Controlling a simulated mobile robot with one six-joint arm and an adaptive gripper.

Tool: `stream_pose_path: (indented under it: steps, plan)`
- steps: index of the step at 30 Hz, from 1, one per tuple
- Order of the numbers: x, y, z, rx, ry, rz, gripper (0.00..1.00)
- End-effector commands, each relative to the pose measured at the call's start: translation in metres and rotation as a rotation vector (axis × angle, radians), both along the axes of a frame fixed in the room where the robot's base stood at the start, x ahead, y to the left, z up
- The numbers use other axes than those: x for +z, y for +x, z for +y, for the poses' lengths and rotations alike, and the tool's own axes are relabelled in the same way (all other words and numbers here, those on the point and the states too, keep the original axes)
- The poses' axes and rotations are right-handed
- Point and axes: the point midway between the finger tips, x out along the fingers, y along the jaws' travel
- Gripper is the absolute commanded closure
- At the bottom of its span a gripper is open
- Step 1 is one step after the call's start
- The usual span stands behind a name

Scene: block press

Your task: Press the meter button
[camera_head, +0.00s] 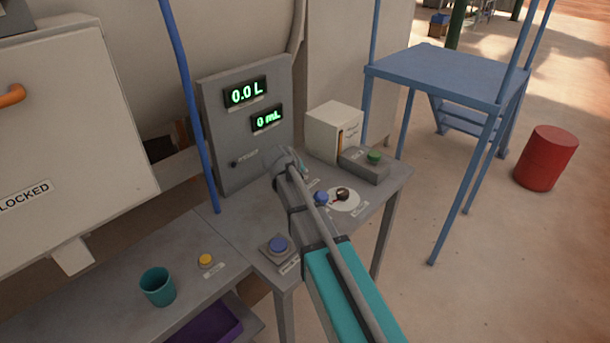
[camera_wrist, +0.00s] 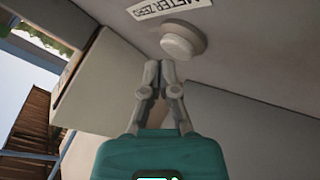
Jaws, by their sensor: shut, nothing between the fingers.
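The grey meter panel (camera_head: 222,130) stands at the back of the bench. Its green displays read 0.0 L (camera_head: 245,94) and 0 mL (camera_head: 267,120). In the wrist view a round pale meter button (camera_wrist: 178,45) sits on a grey face beside a label reading METER ZERO (camera_wrist: 170,6). My gripper (camera_wrist: 160,68) is shut and empty, its fingertips just below and slightly left of the button in that view. I cannot tell whether they touch it. In the head view my arm's end is at the panel's lower right and hides the button.
A white box (camera_head: 325,135) and a green-button box (camera_head: 365,165) stand right of my arm. A blue pipe (camera_head: 190,100) runs left of the panel.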

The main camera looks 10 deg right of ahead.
Motion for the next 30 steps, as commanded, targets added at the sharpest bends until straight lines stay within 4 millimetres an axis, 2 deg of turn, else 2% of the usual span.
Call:
stream_pose_path:
  steps: [17,30]
  plan:
    - [0.006,0.000,-0.001,0.000,0.000,0.000,1.00]
    - [0.036,0.000,-0.001,-0.001,-0.001,0.000,1.00]
